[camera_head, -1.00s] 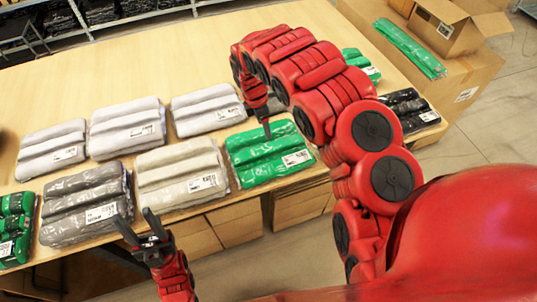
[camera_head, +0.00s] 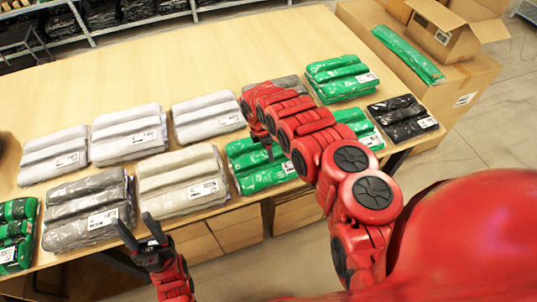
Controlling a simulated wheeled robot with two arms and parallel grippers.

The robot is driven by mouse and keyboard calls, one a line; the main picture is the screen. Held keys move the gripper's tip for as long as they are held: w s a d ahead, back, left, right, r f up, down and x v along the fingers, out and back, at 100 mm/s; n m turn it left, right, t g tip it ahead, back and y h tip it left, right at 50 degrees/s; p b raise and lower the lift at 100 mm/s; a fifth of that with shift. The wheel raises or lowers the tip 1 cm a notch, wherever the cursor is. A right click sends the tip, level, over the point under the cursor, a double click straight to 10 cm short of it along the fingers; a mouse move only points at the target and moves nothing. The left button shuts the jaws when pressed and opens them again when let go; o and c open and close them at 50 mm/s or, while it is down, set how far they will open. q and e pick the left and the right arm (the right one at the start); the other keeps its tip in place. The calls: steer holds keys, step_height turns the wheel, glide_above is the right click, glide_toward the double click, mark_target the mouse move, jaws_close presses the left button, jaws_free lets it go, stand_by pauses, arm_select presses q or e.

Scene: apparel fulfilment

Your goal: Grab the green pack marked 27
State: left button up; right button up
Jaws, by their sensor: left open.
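Several green packs show, and the numbers on their labels are too small to read. One green pack (camera_head: 250,172) lies at the table's front edge, partly hidden by my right arm. Another green pack (camera_head: 340,78) lies farther back, and a third green pack (camera_head: 357,125) lies right of my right arm. One more green pack (camera_head: 14,232) is at the far left. My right gripper (camera_head: 269,148) is over the front green pack; its jaws are hard to make out, and I cannot tell if it touches. My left gripper (camera_head: 134,221) is open and empty, near the grey pack (camera_head: 88,205) at the front edge.
White packs (camera_head: 127,133) and a beige pack (camera_head: 180,180) lie left of the front green pack. A black pack (camera_head: 402,119) lies at the right edge. Cardboard boxes (camera_head: 465,90) stand beyond, with a long green pack (camera_head: 408,54) on top. The table's back left is clear.

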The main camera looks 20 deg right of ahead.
steer(key=shift+d+f, duration=0.15)
steer(key=shift+f, duration=0.85)
jaws_close()
